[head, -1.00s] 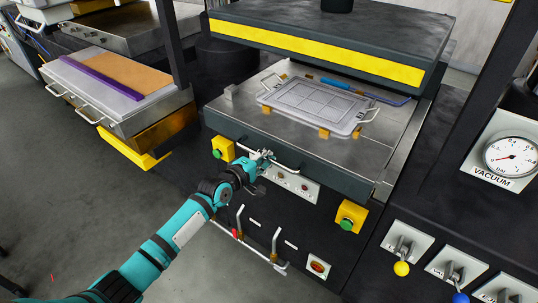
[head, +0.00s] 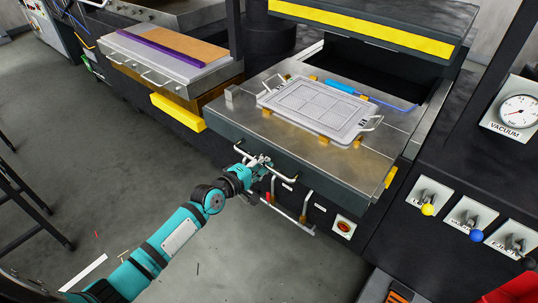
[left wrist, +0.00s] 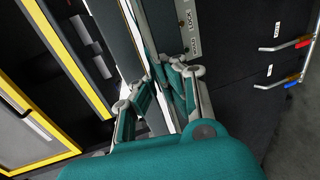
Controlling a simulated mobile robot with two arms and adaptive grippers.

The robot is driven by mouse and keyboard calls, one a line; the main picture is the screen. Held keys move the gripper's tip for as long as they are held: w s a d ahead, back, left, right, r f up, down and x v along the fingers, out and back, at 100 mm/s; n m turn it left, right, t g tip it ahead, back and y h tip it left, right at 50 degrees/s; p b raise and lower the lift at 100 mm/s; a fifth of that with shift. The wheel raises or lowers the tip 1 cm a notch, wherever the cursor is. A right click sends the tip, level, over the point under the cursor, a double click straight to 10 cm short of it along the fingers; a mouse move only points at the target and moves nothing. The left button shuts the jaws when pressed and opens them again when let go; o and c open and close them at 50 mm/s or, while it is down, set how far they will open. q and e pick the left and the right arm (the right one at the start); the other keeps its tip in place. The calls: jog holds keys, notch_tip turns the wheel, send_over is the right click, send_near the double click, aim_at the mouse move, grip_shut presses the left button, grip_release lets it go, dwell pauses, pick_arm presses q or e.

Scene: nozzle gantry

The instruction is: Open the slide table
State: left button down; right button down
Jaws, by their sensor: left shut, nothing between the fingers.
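The slide table (head: 236,120), a flat metal slab with a dark front edge, sticks out toward me from under the press head, with a dark gap open behind it. A bar handle (head: 283,174) runs along its front face. In the left wrist view the fingers (left wrist: 160,84) are close to the table's front edge. My right gripper is not in view.
A grey framed plate (head: 318,106) with handles and a blue tool (head: 345,87) lie on the table. The yellow-striped press head (head: 365,32) is above and behind. Levers (head: 428,208) and a vacuum gauge (head: 520,110) are at right.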

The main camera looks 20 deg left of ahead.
pick_arm(q)
jog(key=shift+v, duration=0.8)
jog(key=c, duration=1.9)
grip_release()
jog(key=o, duration=0.4)
jog(key=shift+w, duration=0.15)
jog(key=shift+o, duration=1.1)
jog(key=shift+w+d+f, duration=0.1)
jog(key=shift+w, duration=0.2)
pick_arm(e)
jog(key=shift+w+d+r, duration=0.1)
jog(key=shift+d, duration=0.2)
